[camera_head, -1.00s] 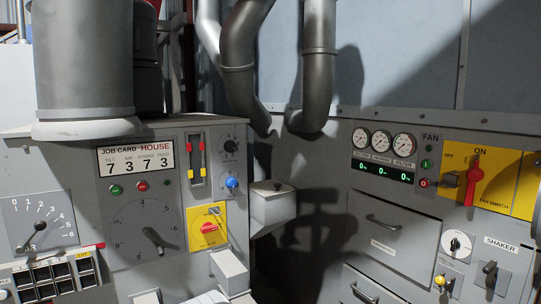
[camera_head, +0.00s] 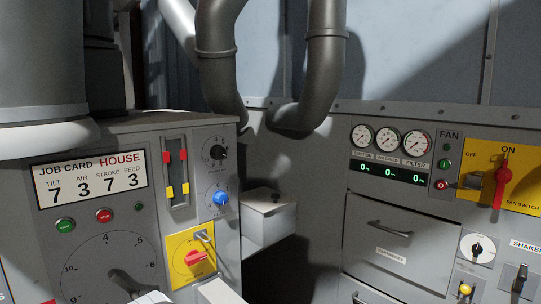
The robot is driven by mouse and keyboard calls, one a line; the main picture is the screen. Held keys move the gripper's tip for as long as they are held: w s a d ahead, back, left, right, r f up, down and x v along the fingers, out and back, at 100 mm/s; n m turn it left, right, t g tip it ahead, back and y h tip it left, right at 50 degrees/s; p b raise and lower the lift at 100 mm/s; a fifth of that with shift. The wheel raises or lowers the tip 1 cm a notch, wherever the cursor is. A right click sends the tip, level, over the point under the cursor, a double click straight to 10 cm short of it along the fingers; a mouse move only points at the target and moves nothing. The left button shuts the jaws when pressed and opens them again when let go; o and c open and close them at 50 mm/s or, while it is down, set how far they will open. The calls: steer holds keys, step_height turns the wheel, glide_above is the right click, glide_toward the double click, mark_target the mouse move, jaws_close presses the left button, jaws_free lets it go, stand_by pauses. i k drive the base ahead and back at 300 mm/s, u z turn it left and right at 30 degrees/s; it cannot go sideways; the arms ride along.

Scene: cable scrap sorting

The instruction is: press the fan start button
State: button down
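The fan start button, a small green button marked I (camera_head: 443,164), is on the grey panel at the right, under the FAN label. A dark green lamp (camera_head: 447,147) is above it and a red O button (camera_head: 441,184) is below it. The red fan switch handle (camera_head: 502,182) stands upright on a yellow plate, below the ON label. The green display (camera_head: 389,173) left of the button reads zeros.
Drawers (camera_head: 391,239) and a shaker switch (camera_head: 520,280) are below the fan panel. At the left, a console with a job card (camera_head: 91,176) and dials stands nearer. A grey box (camera_head: 269,217) juts out between the panels. Thick pipes (camera_head: 325,70) hang above it.

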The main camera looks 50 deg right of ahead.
mark_target(444, 164)
steer(key=z, duration=3.15)
steer(key=i, duration=1)
steer(key=u, duration=0.05)
